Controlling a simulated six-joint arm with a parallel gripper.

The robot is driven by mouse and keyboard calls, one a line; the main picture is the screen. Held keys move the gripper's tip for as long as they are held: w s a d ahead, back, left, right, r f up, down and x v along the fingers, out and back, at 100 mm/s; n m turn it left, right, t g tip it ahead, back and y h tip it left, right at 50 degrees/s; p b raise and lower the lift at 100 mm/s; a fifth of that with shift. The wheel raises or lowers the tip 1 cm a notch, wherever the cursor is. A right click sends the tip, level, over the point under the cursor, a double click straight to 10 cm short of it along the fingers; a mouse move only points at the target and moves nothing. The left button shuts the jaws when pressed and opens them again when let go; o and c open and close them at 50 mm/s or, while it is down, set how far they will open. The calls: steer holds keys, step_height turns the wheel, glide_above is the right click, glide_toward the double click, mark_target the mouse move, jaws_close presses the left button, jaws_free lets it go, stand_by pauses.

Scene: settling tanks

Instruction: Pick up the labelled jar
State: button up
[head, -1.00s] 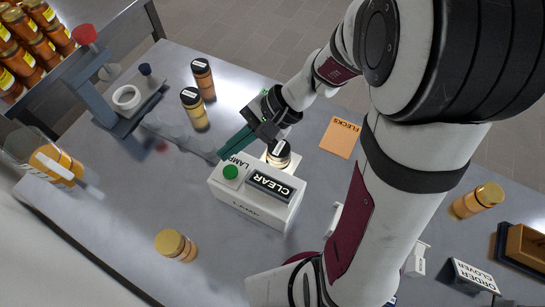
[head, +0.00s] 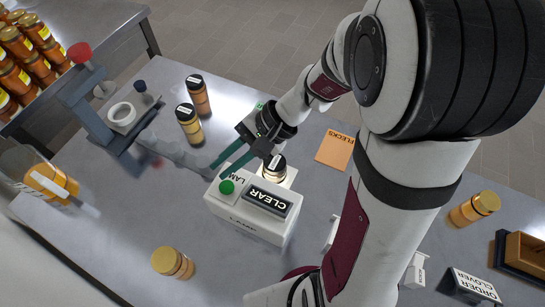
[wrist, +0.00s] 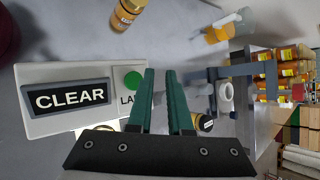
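Jars with black lids and white lid labels show in the head view. An amber one (head: 200,103) and a yellower one (head: 192,130) stand on the table beyond my gripper. A third (head: 273,175) stands on the lit pad of the white lamp box (head: 245,222), whose sign reads CLEAR. My gripper (head: 225,168) hangs above the box's far left edge, beside the third jar, with its teal fingers apart and nothing between them. In the wrist view my gripper (wrist: 160,75) shows the same gap; a black-lidded jar (wrist: 205,122) is partly hidden by the gripper.
Gold-lidded jars stand at the front left (head: 172,264) and right (head: 475,209). A grey stand (head: 95,120) with a white ring is at the back left. An orange FLECKS card (head: 334,150) lies right of the box. An ORDER CLOVER sign (head: 474,285) stands front right.

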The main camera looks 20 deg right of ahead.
mark_target(282, 166)
steer(key=o, duration=0.9)
steer(key=shift+o, duration=0.2)
steer(key=s+d+f+m+t, duration=0.2)
steer(key=d+f+m+t, duration=0.25)
steer(key=d+m, duration=0.5)
steer(key=s+d+f+m+t, duration=0.2)
steer(key=d+f+m+t, duration=0.25)
steer(key=d+m, duration=0.45)
steer(key=shift+n, duration=0.55)
steer(key=x, duration=0.9)
steer(key=shift+w+a+r, duration=0.1)
steer(key=shift+w+r, duration=0.05)
steer(key=shift+r, duration=0.1)
steer(key=x, duration=0.5)
steer(key=shift+w+a+f, duration=0.1)
steer(key=shift+w, duration=0.25)
